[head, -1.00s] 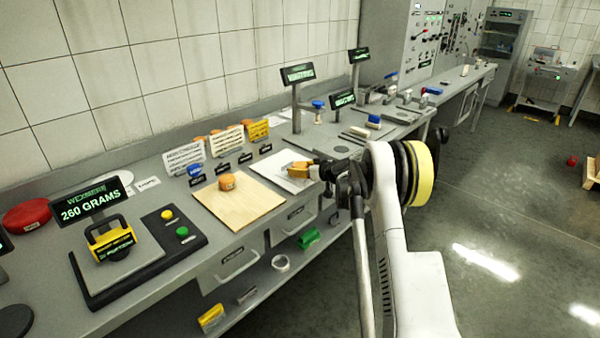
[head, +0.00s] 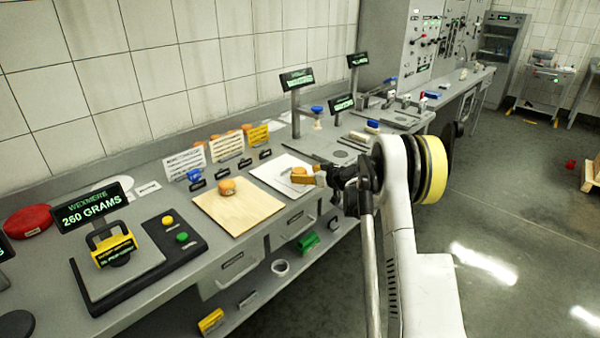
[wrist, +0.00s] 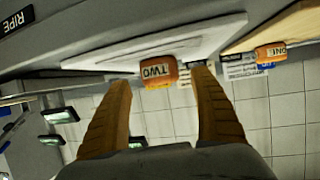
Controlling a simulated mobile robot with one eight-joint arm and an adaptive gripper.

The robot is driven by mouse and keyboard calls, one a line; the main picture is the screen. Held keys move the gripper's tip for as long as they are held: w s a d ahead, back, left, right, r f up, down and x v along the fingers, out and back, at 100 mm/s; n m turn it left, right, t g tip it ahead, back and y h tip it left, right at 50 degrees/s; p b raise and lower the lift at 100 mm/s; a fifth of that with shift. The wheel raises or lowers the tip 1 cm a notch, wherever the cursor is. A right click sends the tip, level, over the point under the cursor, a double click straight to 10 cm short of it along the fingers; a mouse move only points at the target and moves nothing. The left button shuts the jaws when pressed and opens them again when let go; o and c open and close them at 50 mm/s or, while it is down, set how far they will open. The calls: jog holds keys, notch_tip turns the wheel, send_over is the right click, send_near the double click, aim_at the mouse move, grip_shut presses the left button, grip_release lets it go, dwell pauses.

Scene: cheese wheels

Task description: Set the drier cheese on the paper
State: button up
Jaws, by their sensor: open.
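The cheese marked TWO (head: 298,172) rests on the white paper (head: 270,176). In the wrist view, which is upside down, cheese TWO (wrist: 156,72) shows its label, with the paper (wrist: 95,58) beside it. My gripper (head: 308,179) is open at the paper's right edge. In the wrist view its fingers (wrist: 162,78) are spread wide, with cheese TWO at or just beyond the tips. I cannot tell if they touch it. The cheese marked ONE (wrist: 270,53) sits on the wooden board; it also shows in the head view (head: 228,187).
The wooden board (head: 238,218) lies left of the paper. A scale (head: 150,250) with a yellow-labelled weight reads 260 grams. Small signs (head: 228,146) and orange cheeses stand behind the boards. Drawers and a lower shelf lie under the counter.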

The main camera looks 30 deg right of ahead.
jog(key=p+v, duration=0.2)
jog(key=v, duration=0.6)
jog(key=s+a+r+g, duration=0.2)
jog(key=s+a+r, duration=0.5)
jog(key=a, duration=0.3)
jog(key=s+a+r+g, duration=0.2)
jog(key=s+a+r, duration=0.55)
jog(key=a, duration=0.25)
jog(key=s+a+f+m+g+h, duration=0.1)
jog(key=s+a, duration=0.2)
jog(key=s, duration=1)
jog(key=s+a+f+m+g+h, duration=0.1)
jog(key=s+a, duration=0.3)
jog(key=s, duration=0.8)
jog(key=shift+s+f+h, duration=0.4)
jog(key=shift+f, duration=0.1)
